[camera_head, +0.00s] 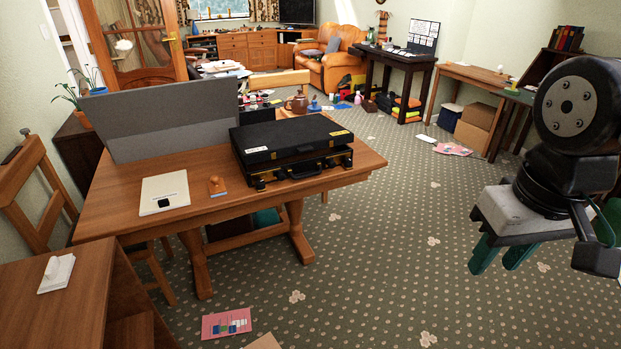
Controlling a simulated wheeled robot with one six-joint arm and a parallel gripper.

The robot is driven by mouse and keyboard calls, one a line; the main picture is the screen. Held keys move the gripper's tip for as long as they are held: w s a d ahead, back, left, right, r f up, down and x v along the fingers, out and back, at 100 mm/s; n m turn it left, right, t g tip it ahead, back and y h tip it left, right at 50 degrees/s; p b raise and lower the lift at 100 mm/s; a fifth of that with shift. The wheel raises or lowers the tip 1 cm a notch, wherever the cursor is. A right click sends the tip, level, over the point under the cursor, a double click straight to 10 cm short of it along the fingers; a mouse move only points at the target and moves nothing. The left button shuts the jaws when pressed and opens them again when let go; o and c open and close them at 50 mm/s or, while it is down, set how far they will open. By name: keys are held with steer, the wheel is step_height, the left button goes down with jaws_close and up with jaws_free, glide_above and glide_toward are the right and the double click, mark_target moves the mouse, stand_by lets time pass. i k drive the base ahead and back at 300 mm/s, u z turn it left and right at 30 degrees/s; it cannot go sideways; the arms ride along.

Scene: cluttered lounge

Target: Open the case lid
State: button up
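The black case (293,170) lies flat on the wooden table, near its right end. Its handle and brass-coloured latches face the front edge. The lid (285,136) lies over the base, with a dark gap along the front; I cannot tell how far it is raised. My gripper (496,268) hangs over the carpet to the right, well apart from the case. Its two green fingers point down, with a space between them and nothing held.
The wooden table (110,214) also bears a grey panel (165,125), a pale box (165,191) and a small orange item (216,185). A wooden chair (38,190) stands left. The carpet between table and gripper is mostly clear; pink papers (226,323) lie in front.

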mark_target(270, 141)
steer(key=k, duration=0.5)
steer(key=u, duration=0.55)
steer(key=i, duration=1.7)
